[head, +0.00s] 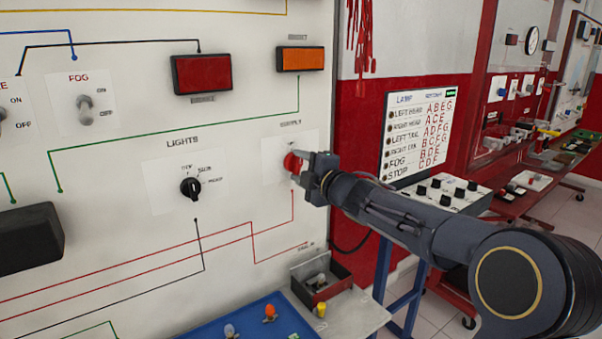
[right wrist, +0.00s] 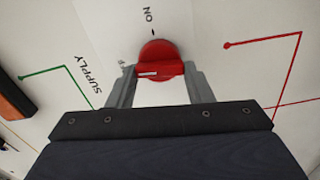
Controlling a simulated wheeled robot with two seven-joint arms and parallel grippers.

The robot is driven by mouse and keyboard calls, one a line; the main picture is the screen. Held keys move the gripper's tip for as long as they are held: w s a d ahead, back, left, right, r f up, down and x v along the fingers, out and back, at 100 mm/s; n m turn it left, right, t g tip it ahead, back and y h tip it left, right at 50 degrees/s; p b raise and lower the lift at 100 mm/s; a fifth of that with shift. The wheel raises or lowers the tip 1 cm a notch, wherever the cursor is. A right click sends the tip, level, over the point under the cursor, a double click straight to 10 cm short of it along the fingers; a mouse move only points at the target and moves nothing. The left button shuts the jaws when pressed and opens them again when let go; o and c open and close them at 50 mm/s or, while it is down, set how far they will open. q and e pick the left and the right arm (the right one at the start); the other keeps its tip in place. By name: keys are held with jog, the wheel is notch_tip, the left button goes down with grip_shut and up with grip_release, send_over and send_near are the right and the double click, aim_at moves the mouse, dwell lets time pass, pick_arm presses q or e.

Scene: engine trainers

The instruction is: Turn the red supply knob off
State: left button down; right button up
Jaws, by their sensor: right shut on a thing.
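The red supply knob (head: 291,163) is on the white panel under the label SUPPLY. It also shows in the right wrist view (right wrist: 157,52), with a pale pointer line on its grip bar and the word ON beside it. My right gripper (head: 302,163) is at the panel, and its two fingers (right wrist: 160,82) are shut on the knob's bar, one on each side. Part of the OFF marking is hidden near one finger. My left gripper is not in view.
A black lights knob (head: 191,188) is left of the supply knob. A fog switch (head: 84,109) is farther left. Red (head: 201,74) and orange (head: 300,59) lamps are above. Below are a small open box (head: 321,281) and a blue tray (head: 240,318) with bulbs.

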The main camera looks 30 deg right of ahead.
jog(key=shift+f+n, duration=0.15)
jog(key=shift+n, duration=0.75)
jog(key=o, duration=1)
jog(key=shift+s, duration=0.1)
jog(key=s, duration=0.7)
jog(key=shift+s+d, duration=0.25)
jog(key=shift+s, duration=0.1)
